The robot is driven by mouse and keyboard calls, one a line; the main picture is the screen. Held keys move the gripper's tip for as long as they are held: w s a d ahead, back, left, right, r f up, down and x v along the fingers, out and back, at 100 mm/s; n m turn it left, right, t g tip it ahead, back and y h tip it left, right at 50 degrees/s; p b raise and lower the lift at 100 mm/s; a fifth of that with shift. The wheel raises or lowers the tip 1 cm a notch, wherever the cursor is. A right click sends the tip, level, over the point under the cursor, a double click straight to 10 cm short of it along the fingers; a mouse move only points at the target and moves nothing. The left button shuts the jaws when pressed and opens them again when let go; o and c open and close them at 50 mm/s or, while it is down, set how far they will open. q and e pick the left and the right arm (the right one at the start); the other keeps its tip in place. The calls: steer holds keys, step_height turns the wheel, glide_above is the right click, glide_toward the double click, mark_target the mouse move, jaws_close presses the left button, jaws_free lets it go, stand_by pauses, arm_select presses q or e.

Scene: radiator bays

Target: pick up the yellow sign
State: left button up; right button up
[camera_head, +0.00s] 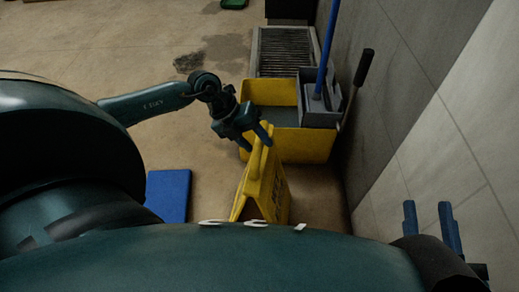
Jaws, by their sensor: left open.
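The yellow sign (263,186) stands upright on the floor like a narrow A-frame, with dark lettering on its right face. Its lower part is hidden behind my own body. My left gripper (256,139) is open, directly over the sign's top edge. Its fingers point down towards the narrow top, one on either side of it in this view; I cannot tell whether they touch it. My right gripper (428,208) is at the lower right, close to the wall, with its two blue fingers apart and nothing between them.
A yellow mop bucket (311,146) with a grey wringer (319,108) and blue-handled mop (327,45) stands just behind the sign. A tiled wall (432,105) closes the right side. A blue mat (169,194) lies left of the sign. A floor grate (284,50) is farther back.

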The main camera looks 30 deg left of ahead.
arm_select(q)
steer(key=shift+x, duration=0.9)
steer(key=shift+r, duration=0.1)
jaws_close()
stand_by(0.6)
